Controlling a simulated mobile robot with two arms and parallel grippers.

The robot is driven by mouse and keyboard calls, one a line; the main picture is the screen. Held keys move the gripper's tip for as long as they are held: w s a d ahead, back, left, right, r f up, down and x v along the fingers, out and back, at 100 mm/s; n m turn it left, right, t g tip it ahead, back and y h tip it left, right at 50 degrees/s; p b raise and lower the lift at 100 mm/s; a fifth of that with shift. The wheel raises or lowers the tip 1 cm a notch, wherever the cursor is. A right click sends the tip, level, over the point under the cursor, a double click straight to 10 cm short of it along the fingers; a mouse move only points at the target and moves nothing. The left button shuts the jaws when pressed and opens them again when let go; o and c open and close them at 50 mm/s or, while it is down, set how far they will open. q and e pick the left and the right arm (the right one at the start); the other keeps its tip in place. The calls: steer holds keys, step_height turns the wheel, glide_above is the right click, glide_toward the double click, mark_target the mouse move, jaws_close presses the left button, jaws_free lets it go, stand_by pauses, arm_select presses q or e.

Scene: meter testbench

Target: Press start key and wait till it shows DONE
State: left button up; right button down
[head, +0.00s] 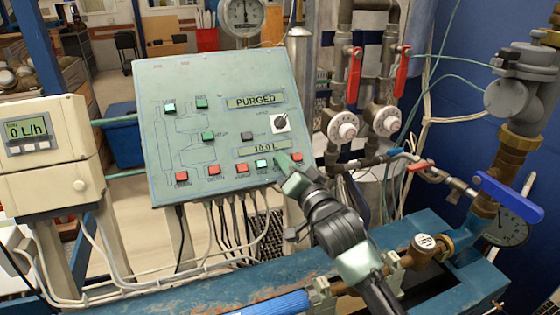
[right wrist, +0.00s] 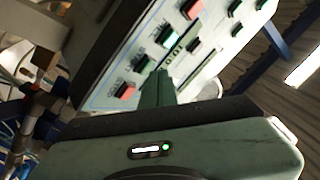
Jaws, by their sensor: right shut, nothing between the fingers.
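The grey-green control panel (head: 215,120) stands tilted in the middle of the head view.
A flow meter box (head: 44,155) reading "0 L/h" stands left of the panel. Pipes with red-handled valves (head: 353,75) and a blue-handled valve (head: 509,196) are at the right. A round gauge (head: 241,15) is behind the panel. Cables hang below it.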

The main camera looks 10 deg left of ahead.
steer(key=shift+w+a+f, duration=0.15)
steer(key=shift+w+f, duration=0.1)
stand_by(0.8)
stand_by(0.4)
steer(key=shift+s+d+r+p, duration=0.35)
steer(key=shift+s+r+p, duration=0.15)
steer(key=shift+p, duration=0.2)
steer(key=s+d+r+p, duration=0.1)
steer(key=p, duration=0.1)
steer(key=s+d+r+p, duration=0.1)
steer(key=s+r+p, duration=0.1)
steer(key=p, duration=0.1)
steer(key=shift+r, duration=0.15)
stand_by(0.4)
